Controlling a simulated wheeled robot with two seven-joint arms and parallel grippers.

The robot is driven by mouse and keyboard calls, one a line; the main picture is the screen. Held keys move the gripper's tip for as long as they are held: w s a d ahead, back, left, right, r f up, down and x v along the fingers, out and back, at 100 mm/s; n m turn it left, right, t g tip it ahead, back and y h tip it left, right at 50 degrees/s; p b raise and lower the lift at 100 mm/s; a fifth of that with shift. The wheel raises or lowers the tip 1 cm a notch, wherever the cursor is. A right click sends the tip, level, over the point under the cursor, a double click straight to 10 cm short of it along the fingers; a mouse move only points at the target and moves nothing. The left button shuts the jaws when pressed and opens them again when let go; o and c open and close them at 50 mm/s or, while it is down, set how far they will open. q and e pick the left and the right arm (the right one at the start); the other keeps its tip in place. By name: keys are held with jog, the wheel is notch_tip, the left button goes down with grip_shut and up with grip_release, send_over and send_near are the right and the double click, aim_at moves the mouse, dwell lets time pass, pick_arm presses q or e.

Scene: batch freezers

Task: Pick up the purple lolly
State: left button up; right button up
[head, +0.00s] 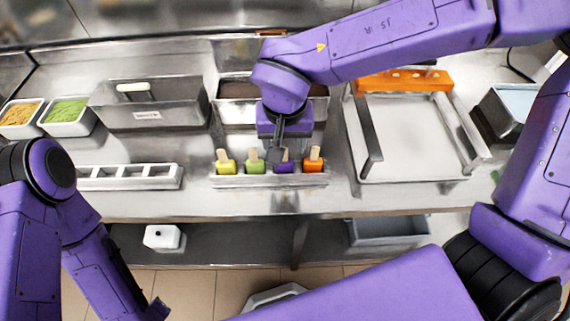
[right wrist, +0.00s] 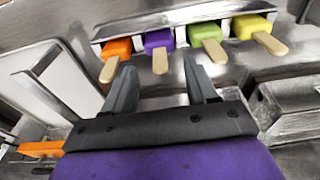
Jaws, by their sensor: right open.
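The purple lolly (head: 285,166) stands in a metal rack (head: 230,180) on the counter, between a green lolly (head: 254,166) and an orange lolly (head: 314,165). In the head view my right gripper (head: 278,154) is in front of part of it. In the right wrist view the purple lolly (right wrist: 158,40) has its wooden stick pointing toward my open right gripper (right wrist: 160,72). The stick's end is near the gap between the fingers, which hold nothing. My left gripper (head: 156,308) is only partly visible at the bottom; its jaws cannot be made out.
A yellow lolly (head: 225,166) stands at the rack's left end. A large tray (head: 410,140) with raised side rails is to the right.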

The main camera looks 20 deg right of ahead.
aim_at(284, 159)
jog(key=f, duration=0.5)
jog(key=shift+w, duration=0.35)
jog(key=shift+s, duration=0.25)
jog(key=c, duration=0.8)
pick_arm(q)
jog(key=shift+w, duration=0.35)
pick_arm(e)
jog(key=shift+o, duration=0.2)
